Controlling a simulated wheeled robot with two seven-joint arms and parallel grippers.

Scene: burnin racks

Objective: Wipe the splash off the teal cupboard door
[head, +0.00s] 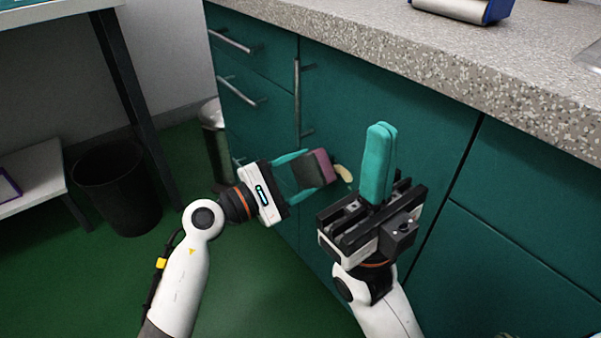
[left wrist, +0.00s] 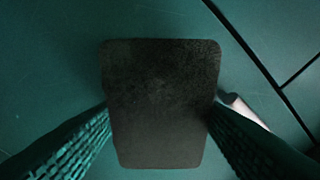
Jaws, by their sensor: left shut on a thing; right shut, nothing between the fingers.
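The teal cupboard door (head: 425,112) is below the speckled worktop. A small cream splash (head: 343,173) shows on it, just right of the sponge; part of it may be hidden. My left gripper (head: 310,170) is shut on a sponge block with a dark grey body and a pink face (head: 322,166). The pink face points at the door, close to it; I cannot tell whether it touches. In the left wrist view the dark block (left wrist: 160,105) sits between the fingers and covers much of the door. My right gripper (head: 379,145) is shut and empty, fingers upward, in front of the door.
A vertical bar handle (head: 298,100) stands left of the door, with drawers and handles (head: 240,90) further left. The speckled worktop (head: 400,48) overhangs above. A black bin (head: 115,190) and a table leg (head: 132,95) are at the left. Green floor is clear between.

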